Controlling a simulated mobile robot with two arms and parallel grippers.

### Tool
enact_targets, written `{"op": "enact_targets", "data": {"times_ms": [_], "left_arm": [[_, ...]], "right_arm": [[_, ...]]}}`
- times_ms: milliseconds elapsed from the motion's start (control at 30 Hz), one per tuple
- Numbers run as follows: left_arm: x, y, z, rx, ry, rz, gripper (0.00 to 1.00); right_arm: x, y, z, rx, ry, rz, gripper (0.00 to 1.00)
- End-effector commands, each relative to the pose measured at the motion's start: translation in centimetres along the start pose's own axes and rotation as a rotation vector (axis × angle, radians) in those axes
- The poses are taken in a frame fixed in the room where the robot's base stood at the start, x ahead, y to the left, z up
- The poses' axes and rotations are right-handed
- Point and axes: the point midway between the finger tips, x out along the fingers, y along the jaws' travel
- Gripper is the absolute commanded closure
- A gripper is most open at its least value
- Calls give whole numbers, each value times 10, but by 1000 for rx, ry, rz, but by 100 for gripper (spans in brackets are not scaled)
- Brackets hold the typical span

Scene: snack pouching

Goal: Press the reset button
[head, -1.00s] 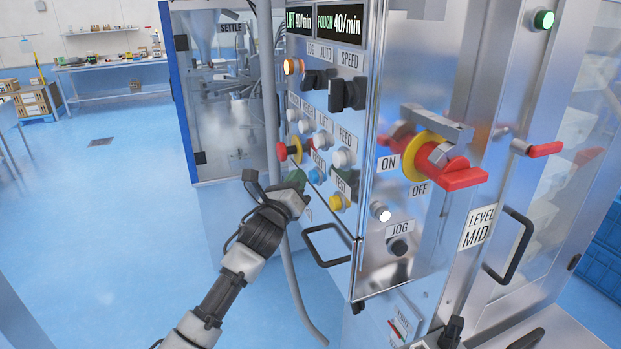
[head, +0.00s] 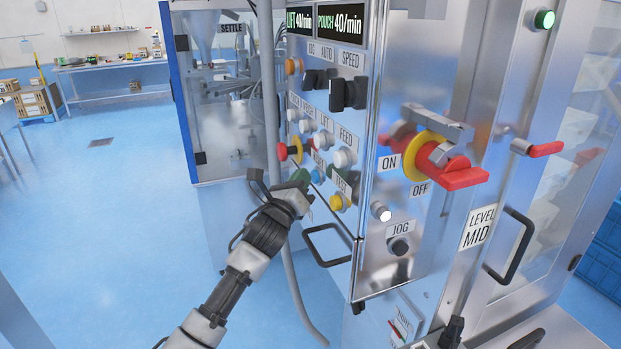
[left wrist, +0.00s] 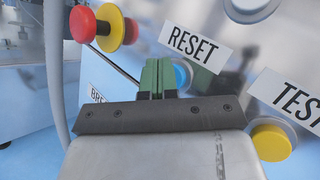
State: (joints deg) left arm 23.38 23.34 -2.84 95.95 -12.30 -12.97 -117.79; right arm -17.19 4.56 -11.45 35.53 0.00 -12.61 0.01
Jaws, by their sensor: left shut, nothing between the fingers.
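The blue reset button (left wrist: 181,75) sits under the RESET label (left wrist: 194,45) in the left wrist view. It also shows on the machine's panel in the head view (head: 317,176). My left gripper (head: 300,177) is shut and empty, with its green fingertips at the panel. In the left wrist view the fingertips (left wrist: 158,68) overlap the button's left side and hide part of it. I cannot tell whether they touch it or press it in. My right gripper is not in view.
A red knob on a yellow base (left wrist: 82,24) is left of the fingers, and a yellow TEST button (left wrist: 271,140) is right. A grey hose (head: 287,262) hangs close by my left arm. A black handle (head: 326,245) juts out below.

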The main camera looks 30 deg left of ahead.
Motion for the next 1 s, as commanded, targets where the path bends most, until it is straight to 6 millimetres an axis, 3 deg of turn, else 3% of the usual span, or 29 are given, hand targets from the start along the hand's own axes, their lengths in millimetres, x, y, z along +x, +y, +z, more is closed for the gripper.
{"op": "enact_targets", "data": {"times_ms": [1000], "left_arm": [[-12, 8, 9, -1, 0, 0, 100]], "right_arm": [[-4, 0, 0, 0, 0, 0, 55]]}}
